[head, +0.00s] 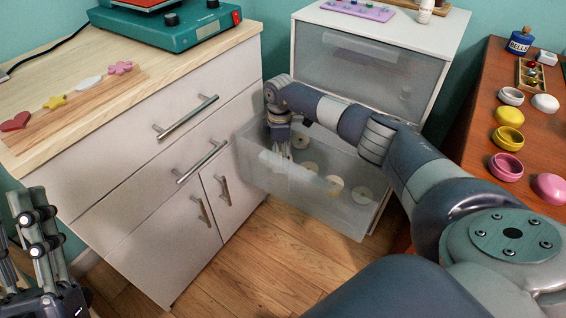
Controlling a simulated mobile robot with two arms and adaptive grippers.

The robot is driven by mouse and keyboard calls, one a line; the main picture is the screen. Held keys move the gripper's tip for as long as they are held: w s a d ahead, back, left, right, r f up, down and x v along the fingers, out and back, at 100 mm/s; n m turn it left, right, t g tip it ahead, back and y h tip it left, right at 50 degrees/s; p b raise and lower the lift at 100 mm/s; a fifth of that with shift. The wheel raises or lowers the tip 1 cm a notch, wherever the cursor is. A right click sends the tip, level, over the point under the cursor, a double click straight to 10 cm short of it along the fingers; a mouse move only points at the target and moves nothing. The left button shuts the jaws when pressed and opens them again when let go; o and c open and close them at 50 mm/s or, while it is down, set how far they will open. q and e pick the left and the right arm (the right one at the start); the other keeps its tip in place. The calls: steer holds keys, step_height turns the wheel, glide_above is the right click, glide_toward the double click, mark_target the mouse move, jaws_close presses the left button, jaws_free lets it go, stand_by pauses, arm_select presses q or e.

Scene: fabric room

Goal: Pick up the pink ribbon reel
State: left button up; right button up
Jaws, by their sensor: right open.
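My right gripper (282,152) is open and points down into an open, translucent drawer (300,196) of the white cabinet. Several pale, round reels lie in this drawer: one (301,142) just right of the gripper, one (310,166) in front of it, and others (334,184) (361,195) further right. I cannot make out a clearly pink reel among them; the gripper and the frosted drawer front hide part of the inside. My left gripper (38,225) is at the lower left edge, fingers up, away from the drawer; its opening is unclear.
A white drawer unit (112,165) with a wooden top stands at left, close to the open drawer. A closed frosted drawer (365,75) is above the open one. A brown table (478,130) with small coloured bowls and lids stands at right. Wooden floor lies below.

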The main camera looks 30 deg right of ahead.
steer(key=shift+f, duration=0.15)
steer(key=c, duration=0.9)
